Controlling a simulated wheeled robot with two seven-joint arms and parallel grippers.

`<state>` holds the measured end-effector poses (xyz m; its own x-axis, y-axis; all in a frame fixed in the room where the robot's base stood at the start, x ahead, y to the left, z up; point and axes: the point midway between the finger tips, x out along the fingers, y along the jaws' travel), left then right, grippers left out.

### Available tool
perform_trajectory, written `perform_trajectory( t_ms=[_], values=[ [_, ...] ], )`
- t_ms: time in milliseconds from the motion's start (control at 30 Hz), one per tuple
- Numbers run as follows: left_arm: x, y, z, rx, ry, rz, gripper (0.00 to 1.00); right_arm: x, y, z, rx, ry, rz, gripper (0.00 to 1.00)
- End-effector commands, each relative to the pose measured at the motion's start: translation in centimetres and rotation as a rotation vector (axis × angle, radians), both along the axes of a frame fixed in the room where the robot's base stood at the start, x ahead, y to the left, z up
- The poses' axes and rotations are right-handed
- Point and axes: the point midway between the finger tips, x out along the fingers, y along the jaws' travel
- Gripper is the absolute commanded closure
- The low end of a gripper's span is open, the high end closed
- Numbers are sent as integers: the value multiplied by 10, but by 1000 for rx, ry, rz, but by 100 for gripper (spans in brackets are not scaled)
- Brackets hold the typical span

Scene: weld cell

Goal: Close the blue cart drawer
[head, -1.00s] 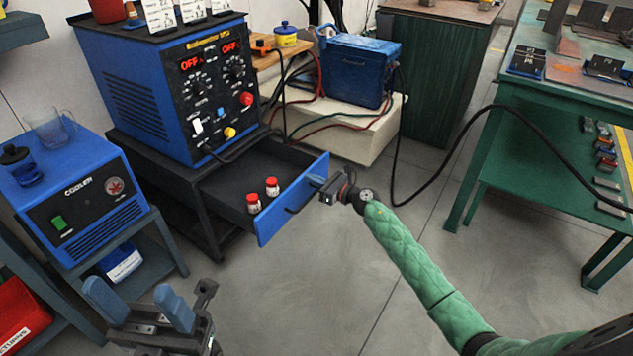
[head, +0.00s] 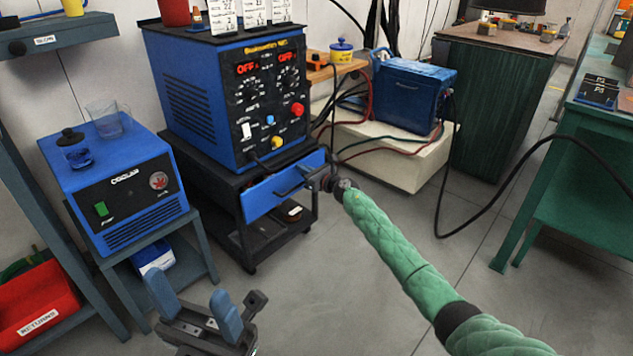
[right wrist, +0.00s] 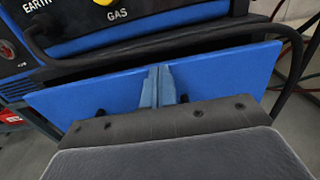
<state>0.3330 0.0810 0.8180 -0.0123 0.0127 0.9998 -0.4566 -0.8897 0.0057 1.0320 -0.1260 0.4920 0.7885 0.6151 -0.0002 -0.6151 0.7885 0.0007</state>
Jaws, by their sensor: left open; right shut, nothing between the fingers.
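My right gripper (head: 314,180) is at the right part of the drawer front. In the right wrist view its fingers (right wrist: 157,85) are shut and empty, against or very near the blue panel (right wrist: 90,98). My left gripper (head: 194,303) is open and empty at the lower left, away from the cart.
A blue cooler (head: 120,185) stands on a stand left of the cart. A red bin (head: 38,303) is at the far left. A blue box (head: 410,95) rests on a pale block to the right. A black cable (head: 500,207) loops toward the green table (head: 575,185). The floor is clear at centre right.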

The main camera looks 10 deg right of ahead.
Motion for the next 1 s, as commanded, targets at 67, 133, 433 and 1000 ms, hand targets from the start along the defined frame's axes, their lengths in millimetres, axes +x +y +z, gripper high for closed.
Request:
perform_trajectory(
  t_ms=[67, 133, 433, 1000],
  values=[
    [0, 0, -10, 14, 8, 3, 39, 9, 6, -2, 0, -1, 0, 100],
    [0, -1, -15, 21, 16, 6, 39, 13, 10, -1, 0, 0, 0, 100],
    [1, -3, -18, 26, 24, 12, 39, 23, 17, 2, 0, -1, -2, 100],
    [1, -3, -16, 23, 13, 10, 39, 19, 4, 5, 1, -6, -4, 100]
  ],
)
